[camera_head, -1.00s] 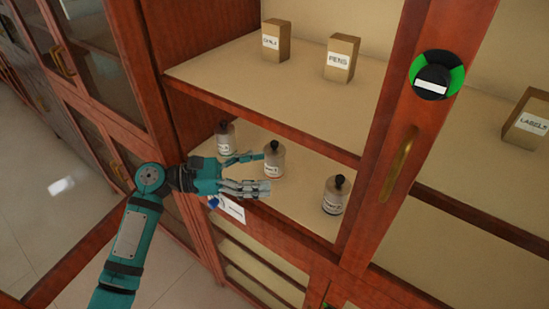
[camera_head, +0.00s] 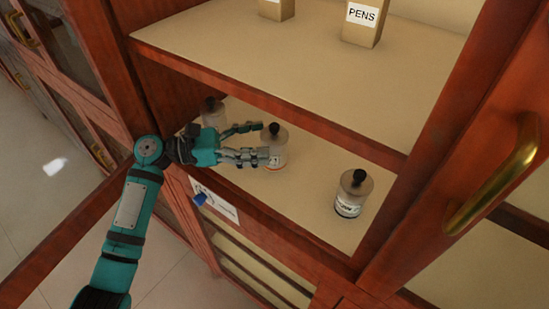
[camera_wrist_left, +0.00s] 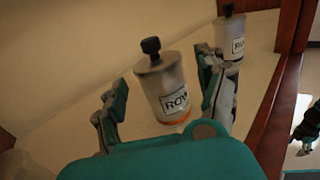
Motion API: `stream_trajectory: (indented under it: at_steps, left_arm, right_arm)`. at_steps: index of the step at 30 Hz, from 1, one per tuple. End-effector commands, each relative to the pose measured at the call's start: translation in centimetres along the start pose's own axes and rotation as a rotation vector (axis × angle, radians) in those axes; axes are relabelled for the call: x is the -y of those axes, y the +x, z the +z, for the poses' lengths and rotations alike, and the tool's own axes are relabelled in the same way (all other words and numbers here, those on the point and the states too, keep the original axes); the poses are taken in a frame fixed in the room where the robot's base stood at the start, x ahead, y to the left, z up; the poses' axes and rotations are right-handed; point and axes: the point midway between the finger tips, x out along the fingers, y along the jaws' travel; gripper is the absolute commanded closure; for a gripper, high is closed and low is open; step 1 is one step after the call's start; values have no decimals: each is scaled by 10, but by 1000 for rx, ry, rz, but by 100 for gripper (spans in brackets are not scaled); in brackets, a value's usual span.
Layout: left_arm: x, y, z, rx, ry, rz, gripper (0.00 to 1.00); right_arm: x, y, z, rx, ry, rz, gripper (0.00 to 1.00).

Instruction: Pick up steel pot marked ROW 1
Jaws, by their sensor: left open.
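Three grey steel pots with black knobs and white labels stand upright on the lower shelf: a left pot (camera_head: 211,113), a middle pot (camera_head: 279,150) and a right pot (camera_head: 352,194). My left gripper (camera_head: 257,142) reaches in from the left, open, its fingers on either side of the middle pot's near left side. In the left wrist view a pot (camera_wrist_left: 162,85) stands between the open fingers (camera_wrist_left: 158,84), its label reading "ROW", the number unclear, with an orange band at its base. Another pot (camera_wrist_left: 236,24) stands beyond the right finger.
The upper shelf (camera_head: 270,60) roofs the pots and carries cardboard boxes, one marked PENS (camera_head: 362,20). A red-brown post with a brass handle (camera_head: 500,172) stands at the right. A white paper with a blue clip (camera_head: 215,200) hangs on the lower shelf's front.

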Motion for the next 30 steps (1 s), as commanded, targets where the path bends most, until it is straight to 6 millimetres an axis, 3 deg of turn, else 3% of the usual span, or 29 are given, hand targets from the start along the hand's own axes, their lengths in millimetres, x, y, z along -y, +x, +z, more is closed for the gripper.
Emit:
stream_trajectory:
  at_steps: [1,5,10,22,30]
  left_arm:
    - [0,0,-11,0,0,0,27]
    - [0,1,-20,1,0,0,27]
    - [0,16,-17,2,-1,-1,27]
    - [-2,68,-19,2,-3,-1,27]
    - [-2,75,-22,-1,0,1,27]
  right_arm:
    - [-1,11,-2,-5,0,1,46]
    - [-2,20,-13,-22,0,3,46]
    - [-3,12,-24,-39,0,4,46]
    - [-2,-10,-18,-28,0,2,46]
    - [1,-10,-16,-24,1,-1,46]
